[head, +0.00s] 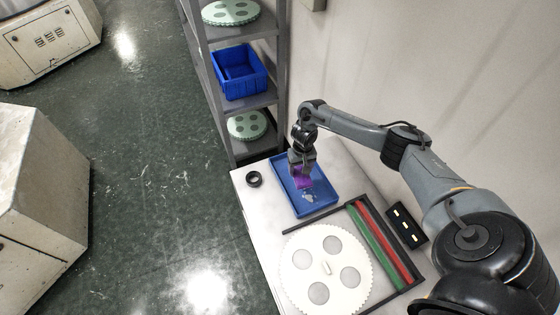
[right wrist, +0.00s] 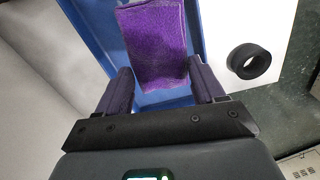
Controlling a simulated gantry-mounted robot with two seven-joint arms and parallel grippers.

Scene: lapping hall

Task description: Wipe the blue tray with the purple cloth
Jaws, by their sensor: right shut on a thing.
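The blue tray (head: 322,207) lies on the white table top in the head view, with small pale spots on its floor. It also shows in the right wrist view (right wrist: 92,36). My right gripper (head: 302,175) is over the tray and shut on the purple cloth (head: 304,183). In the right wrist view the cloth (right wrist: 155,45) hangs out beyond the fingers of my right gripper (right wrist: 165,90), over the tray. I cannot tell whether the cloth touches the tray floor. My left gripper is not in view.
A black ring (head: 254,179) lies on the table left of the tray. A white toothed disc (head: 325,268), red and green strips (head: 378,244) and a black block (head: 407,226) are nearer. A shelf rack with a blue bin (head: 239,72) stands behind the table.

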